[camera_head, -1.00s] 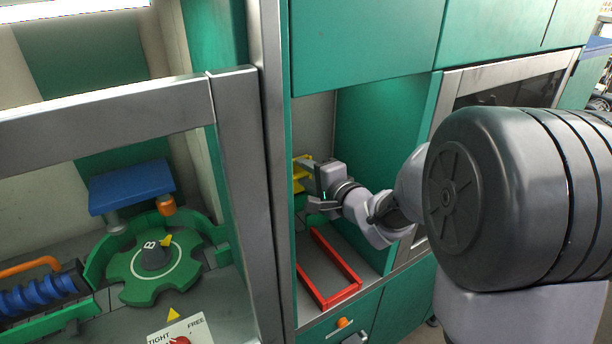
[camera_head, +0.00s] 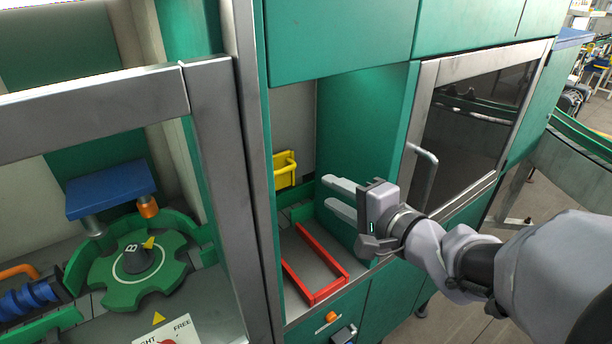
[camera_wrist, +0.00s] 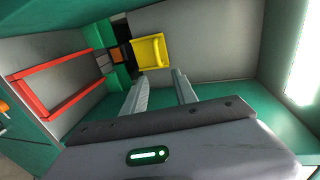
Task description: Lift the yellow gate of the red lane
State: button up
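The yellow gate (camera_head: 285,170) is at the back left of the open green bay, partly hidden by the metal post. In the wrist view the yellow gate (camera_wrist: 150,52) shows whole, as a frame with a raised rim, beyond my fingertips. The red lane (camera_head: 322,250) is a red-edged rectangle on the bay floor, in front of and below the gate. It is at the left in the wrist view (camera_wrist: 45,72). My gripper (camera_head: 325,192) is open and empty, to the right of the gate and apart from it. Its two fingers (camera_wrist: 158,75) point toward the gate.
The green right wall (camera_head: 360,120) of the bay is close to my gripper. The metal post (camera_head: 255,150) borders the bay at left. An orange knob (camera_head: 331,316) is below the lane. A glass-fronted cabinet door with a handle (camera_head: 424,170) stands at right.

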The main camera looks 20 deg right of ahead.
jog(key=shift+s+d, duration=0.15)
jog(key=shift+s, duration=0.1)
jog(key=d+h+b, duration=0.3)
jog(key=d+h, duration=0.1)
jog(key=h, duration=0.2)
jog(key=s+f+n+g+h+b, duration=0.2)
jog(key=s+f+n+g+b, duration=0.15)
jog(key=s+f, duration=0.35)
jog(key=s+a+f+n+g+y+b, duration=0.2)
jog(key=s+a+f+n+g+y, duration=0.3)
jog(key=a, duration=0.9)
jog(key=s+f+n, duration=0.1)
jog(key=s+f, duration=0.2)
jog(key=s, duration=0.2)
jog(key=shift+s, duration=0.25)
